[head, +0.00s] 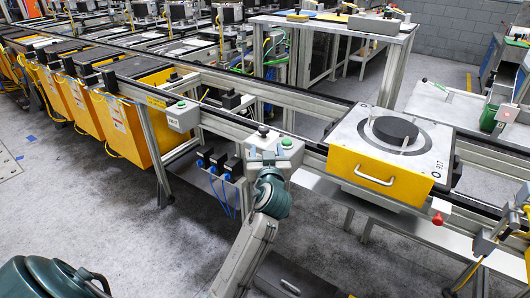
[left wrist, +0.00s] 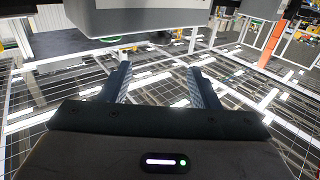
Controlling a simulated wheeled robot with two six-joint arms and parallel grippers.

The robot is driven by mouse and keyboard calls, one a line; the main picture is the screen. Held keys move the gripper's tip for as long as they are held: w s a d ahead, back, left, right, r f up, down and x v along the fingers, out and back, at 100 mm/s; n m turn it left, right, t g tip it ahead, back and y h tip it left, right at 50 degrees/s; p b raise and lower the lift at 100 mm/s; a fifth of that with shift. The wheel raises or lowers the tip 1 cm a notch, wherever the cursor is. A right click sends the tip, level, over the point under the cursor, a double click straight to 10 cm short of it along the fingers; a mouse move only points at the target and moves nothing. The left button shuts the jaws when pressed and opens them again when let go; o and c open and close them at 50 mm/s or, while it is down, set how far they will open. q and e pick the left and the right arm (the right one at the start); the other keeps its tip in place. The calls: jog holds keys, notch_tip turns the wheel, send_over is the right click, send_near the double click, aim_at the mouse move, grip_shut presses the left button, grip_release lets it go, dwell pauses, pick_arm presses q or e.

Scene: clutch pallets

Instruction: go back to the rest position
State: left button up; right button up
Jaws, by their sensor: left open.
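My left gripper (head: 266,152) is in front of the conveyor rail, near a small grey control box with a green button (head: 286,143). In the left wrist view my left gripper (left wrist: 160,76) is open. Its two fingers are apart with nothing between them. A yellow pallet (head: 372,180) with a black clutch disc (head: 396,130) on its top plate sits on the conveyor, to the right of the gripper and apart from it. My right gripper is not in the head view.
The conveyor rail (head: 320,147) runs across in front of me. Several yellow pallets (head: 130,128) stand at the left. A grey table (head: 345,30) is behind. Another button box (head: 183,117) is on the rail. Grey floor (head: 120,220) at the lower left is clear.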

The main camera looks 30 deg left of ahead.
pick_arm(q)
jog(key=shift+w+a+f, duration=0.1)
dwell(0.3)
